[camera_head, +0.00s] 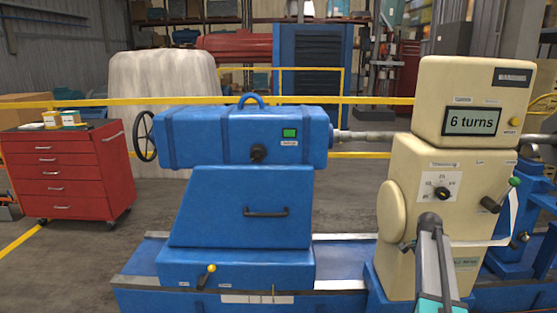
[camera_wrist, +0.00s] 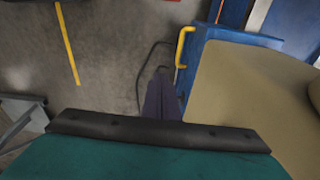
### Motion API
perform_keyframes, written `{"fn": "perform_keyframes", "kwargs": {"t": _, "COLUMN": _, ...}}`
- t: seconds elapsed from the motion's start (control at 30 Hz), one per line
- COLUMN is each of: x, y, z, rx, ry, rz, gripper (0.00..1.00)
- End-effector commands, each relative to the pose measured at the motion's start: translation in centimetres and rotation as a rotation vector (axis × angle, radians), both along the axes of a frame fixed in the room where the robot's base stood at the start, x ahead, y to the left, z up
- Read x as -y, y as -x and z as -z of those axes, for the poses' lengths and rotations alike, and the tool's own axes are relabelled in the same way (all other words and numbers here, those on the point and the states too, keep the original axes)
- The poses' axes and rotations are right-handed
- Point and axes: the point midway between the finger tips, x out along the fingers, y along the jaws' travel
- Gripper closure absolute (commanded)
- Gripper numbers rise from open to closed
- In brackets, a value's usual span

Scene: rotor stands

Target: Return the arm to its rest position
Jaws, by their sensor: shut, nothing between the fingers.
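My arm (camera_head: 432,262), grey with a teal part at its base, rises from the bottom edge in the head view, right of centre. It stands in front of the cream machine housing (camera_head: 395,262) and hides part of it. In the wrist view my gripper (camera_wrist: 161,76) shows as dark fingers held together beyond a black bar and a teal body. It is shut, with nothing seen between the fingers. Below it are grey floor and a thin dark loop. A rounded beige surface (camera_wrist: 250,95) lies close on its right. I cannot clearly make out the fingertips in the head view.
A blue machine stand (camera_head: 240,205) with a handwheel sits on a blue bed left of the arm. The cream housing's display (camera_head: 473,121) reads "6 turns". A red tool cabinet (camera_head: 68,170) stands at the left. A yellow handle (camera_wrist: 183,47) lies near the gripper. Open floor shows left.

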Motion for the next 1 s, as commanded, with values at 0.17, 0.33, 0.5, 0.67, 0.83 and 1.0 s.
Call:
{"fn": "perform_keyframes", "kwargs": {"t": 0.17, "x": -5.0, "y": 1.4, "z": 6.0, "rx": -0.056, "ry": -0.037, "rz": -0.161, "gripper": 1.0}}
{"fn": "perform_keyframes", "kwargs": {"t": 0.33, "x": -9.3, "y": 3.2, "z": 11.0, "rx": -0.106, "ry": -0.072, "rz": -0.312, "gripper": 1.0}}
{"fn": "perform_keyframes", "kwargs": {"t": 0.5, "x": -13.6, "y": 5.5, "z": 15.7, "rx": -0.153, "ry": -0.111, "rz": -0.461, "gripper": 1.0}}
{"fn": "perform_keyframes", "kwargs": {"t": 0.67, "x": -17.5, "y": 8.1, "z": 19.7, "rx": -0.195, "ry": -0.148, "rz": -0.6, "gripper": 1.0}}
{"fn": "perform_keyframes", "kwargs": {"t": 0.83, "x": -21.3, "y": 11.4, "z": 23.5, "rx": -0.238, "ry": -0.189, "rz": -0.748, "gripper": 1.0}}
{"fn": "perform_keyframes", "kwargs": {"t": 1.0, "x": -25.0, "y": 15.1, "z": 27.0, "rx": -0.28, "ry": -0.234, "rz": -0.893, "gripper": 1.0}}
